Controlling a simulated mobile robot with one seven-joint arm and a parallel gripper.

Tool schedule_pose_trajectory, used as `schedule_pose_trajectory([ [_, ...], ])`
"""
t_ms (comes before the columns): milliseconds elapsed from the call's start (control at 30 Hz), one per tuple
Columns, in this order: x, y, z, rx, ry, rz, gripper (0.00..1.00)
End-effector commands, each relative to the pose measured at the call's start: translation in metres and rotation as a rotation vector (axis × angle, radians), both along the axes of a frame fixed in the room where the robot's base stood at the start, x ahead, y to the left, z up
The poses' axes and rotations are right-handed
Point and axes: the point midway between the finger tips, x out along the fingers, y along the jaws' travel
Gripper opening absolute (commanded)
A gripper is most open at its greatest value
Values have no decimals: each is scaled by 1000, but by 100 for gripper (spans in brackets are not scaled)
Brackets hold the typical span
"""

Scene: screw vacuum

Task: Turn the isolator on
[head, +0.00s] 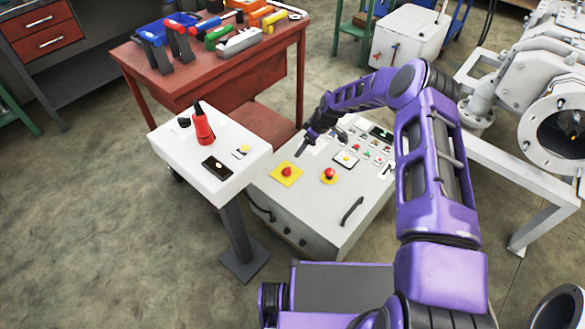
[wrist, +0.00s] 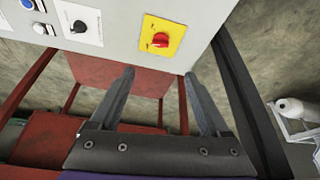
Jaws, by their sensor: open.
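The isolator is a red rotary knob on a square yellow plate (wrist: 163,40), at the top centre of the wrist view near the panel's edge. In the head view, a square yellow plate with a red knob (head: 287,173), which looks like the isolator, sits on top of the pale grey control cabinet (head: 310,208). My gripper (head: 304,151) is above the cabinet's far left part, just beyond that plate. In the wrist view my gripper (wrist: 160,74) is open and empty, and its fingertips appear apart from the knob. The knob's setting is too small to read.
A black knob (wrist: 78,25) and blue button (wrist: 40,28) are near the isolator. A white pedestal panel (head: 218,150) and red workbench (head: 222,80) stand left; white machinery frame (head: 540,185) stands right.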

Motion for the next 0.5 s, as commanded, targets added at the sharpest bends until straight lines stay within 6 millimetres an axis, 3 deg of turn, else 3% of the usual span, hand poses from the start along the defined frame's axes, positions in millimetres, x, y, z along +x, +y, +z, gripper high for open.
schedule_pose_trajectory([
  [167, 2, 8, -20, 0, 1, 3, 80],
  [500, 14, 32, -88, 0, 2, -1, 80],
])
